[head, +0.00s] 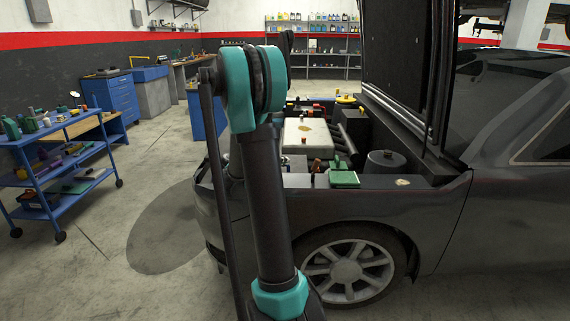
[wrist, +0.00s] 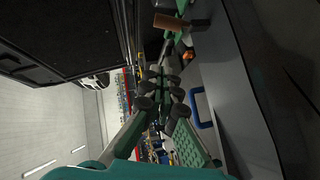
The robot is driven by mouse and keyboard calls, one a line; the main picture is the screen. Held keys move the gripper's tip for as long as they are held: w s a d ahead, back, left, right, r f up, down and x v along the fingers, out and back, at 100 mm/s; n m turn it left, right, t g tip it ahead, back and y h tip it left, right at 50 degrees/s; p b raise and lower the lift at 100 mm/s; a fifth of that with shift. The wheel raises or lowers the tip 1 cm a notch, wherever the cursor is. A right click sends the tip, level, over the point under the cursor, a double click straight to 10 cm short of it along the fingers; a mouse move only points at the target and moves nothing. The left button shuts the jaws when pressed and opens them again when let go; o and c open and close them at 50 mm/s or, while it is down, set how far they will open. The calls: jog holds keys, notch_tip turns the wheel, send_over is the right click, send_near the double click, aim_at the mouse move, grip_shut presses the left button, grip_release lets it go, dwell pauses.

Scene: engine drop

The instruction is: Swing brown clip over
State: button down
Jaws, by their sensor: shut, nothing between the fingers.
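The brown clip (wrist: 182,22) shows at the top of the wrist view as a short brown bar, beside a green part that is cut by the frame edge. In the head view a small brown upright piece (head: 313,168) stands left of a green box (head: 343,179) on the near edge of the engine bay; I take it for the same clip. My gripper (wrist: 168,72) is shut and empty, its dark pads together below the clip in the wrist view. I cannot tell whether the fingertips touch it.
The open engine bay with a pale engine cover (head: 306,136) lies beyond the fender (head: 400,205). The raised dark hood (head: 395,55) stands over its right side. A small orange cap (wrist: 188,56) is close to my fingers. A blue cart (head: 60,165) stands far left.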

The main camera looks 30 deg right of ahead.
aim_at(315, 167)
jog(key=d+f, duration=0.3)
jog(key=d, duration=0.8)
jog(key=shift+d+f, duration=0.3)
